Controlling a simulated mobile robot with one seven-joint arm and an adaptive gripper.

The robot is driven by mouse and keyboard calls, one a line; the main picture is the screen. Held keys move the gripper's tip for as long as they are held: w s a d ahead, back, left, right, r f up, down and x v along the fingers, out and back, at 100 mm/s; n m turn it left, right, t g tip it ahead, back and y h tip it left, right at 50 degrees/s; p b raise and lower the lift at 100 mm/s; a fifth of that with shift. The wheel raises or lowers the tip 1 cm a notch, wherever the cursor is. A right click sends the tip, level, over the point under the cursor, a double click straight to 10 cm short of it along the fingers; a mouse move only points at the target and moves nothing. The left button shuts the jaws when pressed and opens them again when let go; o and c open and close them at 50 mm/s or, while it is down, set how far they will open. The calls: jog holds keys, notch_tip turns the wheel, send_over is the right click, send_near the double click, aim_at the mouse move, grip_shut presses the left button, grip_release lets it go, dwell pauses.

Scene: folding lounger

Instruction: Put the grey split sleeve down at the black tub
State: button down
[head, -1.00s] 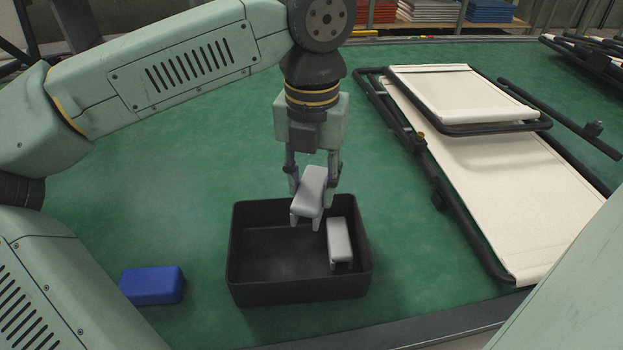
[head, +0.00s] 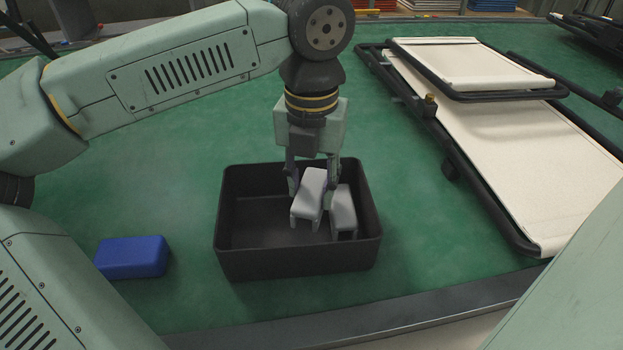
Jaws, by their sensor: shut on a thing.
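The black tub (head: 298,262) stands on the green surface, open at the top. My gripper (head: 308,180) points down over the tub and is shut on a grey split sleeve (head: 309,196). The held sleeve is tilted and overlaps the tub's interior in the head view; whether it touches the tub floor I cannot tell. A second grey sleeve (head: 343,211) lies inside the tub at the right, just right of the held one and partly hidden by it. I cannot tell whether the two touch.
A blue block (head: 132,257) lies left of the tub. A folding lounger (head: 540,165) with cream fabric and black frame lies to the right. The left part of the tub floor (head: 260,232) is bare. A grey edge runs along the front.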

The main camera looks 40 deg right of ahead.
dwell(0.4)
jog(key=c, duration=1)
grip_release()
jog(key=shift+r, duration=0.1)
notch_tip(320, 180, up, 12)
